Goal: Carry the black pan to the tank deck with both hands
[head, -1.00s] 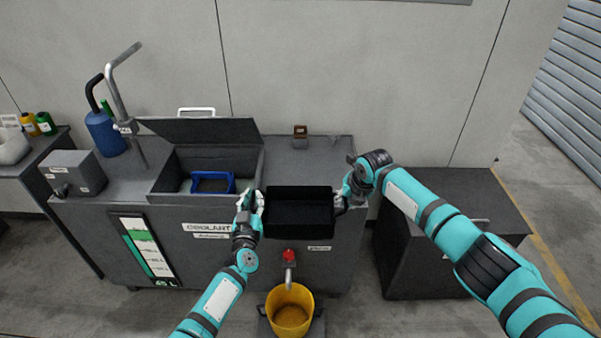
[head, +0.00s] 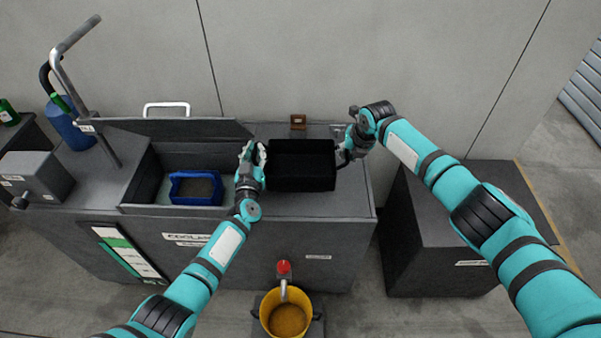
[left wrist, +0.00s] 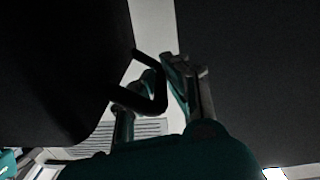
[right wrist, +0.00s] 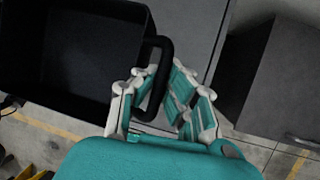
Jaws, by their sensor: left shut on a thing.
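The black pan (head: 301,183), an open box with a loop handle at each end, is level over the tank deck (head: 310,205), right of the open bin. I cannot tell whether its base touches the deck. My left gripper (head: 253,156) is shut on the left handle, which also shows in the left wrist view (left wrist: 158,88). My right gripper (head: 347,150) is at the right handle; in the right wrist view its fingers (right wrist: 160,92) close around that handle (right wrist: 163,47). The pan looks empty.
A blue tray (head: 196,188) sits in the open bin left of the pan, with its lid (head: 170,128) raised behind. A small brown block (head: 298,121) is behind the pan. A yellow bucket (head: 287,318) stands below a red-topped tap (head: 284,268). A dark cabinet (head: 450,240) is at right.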

